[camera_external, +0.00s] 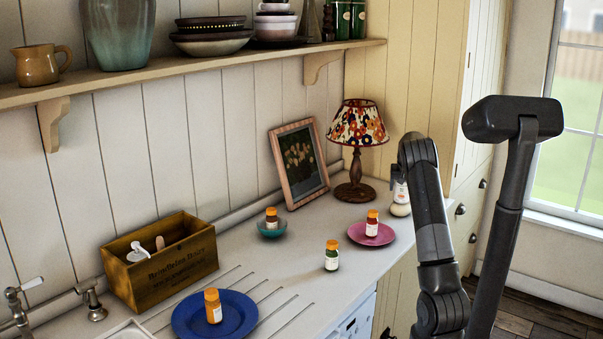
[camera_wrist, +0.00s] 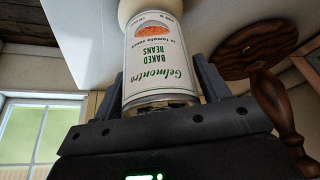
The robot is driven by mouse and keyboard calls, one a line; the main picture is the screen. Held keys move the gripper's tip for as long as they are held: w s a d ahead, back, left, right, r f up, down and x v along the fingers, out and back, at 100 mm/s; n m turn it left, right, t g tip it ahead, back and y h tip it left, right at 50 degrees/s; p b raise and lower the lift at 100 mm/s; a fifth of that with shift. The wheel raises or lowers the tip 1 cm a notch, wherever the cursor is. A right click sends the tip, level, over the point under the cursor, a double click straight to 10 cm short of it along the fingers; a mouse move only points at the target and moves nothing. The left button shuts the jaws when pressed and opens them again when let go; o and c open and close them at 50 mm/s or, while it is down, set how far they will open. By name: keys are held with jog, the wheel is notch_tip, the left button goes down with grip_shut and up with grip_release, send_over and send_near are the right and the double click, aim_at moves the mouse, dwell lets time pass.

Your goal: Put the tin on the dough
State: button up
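The tin (camera_wrist: 160,60) is a white-labelled baked beans can with green lettering, seen upside down in the wrist view. In the external view the tin (camera_external: 400,192) is near the counter's right end, partly behind my arm. The dough (camera_wrist: 133,9) is a pale rounded lump at the tin's lower end; in the external view the dough (camera_external: 400,210) shows directly below the tin. I cannot tell for certain whether they touch. My gripper (camera_wrist: 160,88) has a finger against each side of the tin, with no clear gap. In the external view the gripper is hidden by the arm.
A lamp (camera_external: 357,128) and a picture frame (camera_external: 278,160) stand left of the tin. A pink plate (camera_external: 386,236), a teal bowl (camera_external: 262,229) and a blue plate (camera_external: 240,322) each hold an orange-capped bottle. Another bottle (camera_external: 332,257) stands alone. A wooden box (camera_external: 165,285) is farther left.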

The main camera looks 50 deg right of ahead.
jog(key=shift+o, duration=1.1)
jog(key=shift+r, duration=0.1)
jog(key=v, duration=1.2)
jog(key=w+a+r+n+t+y, duration=0.1)
jog(key=a+r, duration=0.1)
jog(key=a, duration=0.8)
jog(key=w+a+r+n+t+y, duration=0.1)
jog(key=w+a+r+n, duration=0.1)
jog(key=a, duration=0.7)
jog(key=s+a+n+t+y, duration=0.1)
jog(key=s+a+n, duration=0.25)
jog(key=a, duration=0.95)
jog(key=s+a+n+y, duration=0.15)
jog(key=s+a, duration=0.35)
jog(key=a, duration=0.8)
jog(key=s+a+f+n, duration=0.3)
jog(key=s+a+f, duration=0.3)
jog(key=s+a, duration=0.4)
jog(key=shift+f+n, duration=0.3)
jog(key=shift+f, duration=0.05)
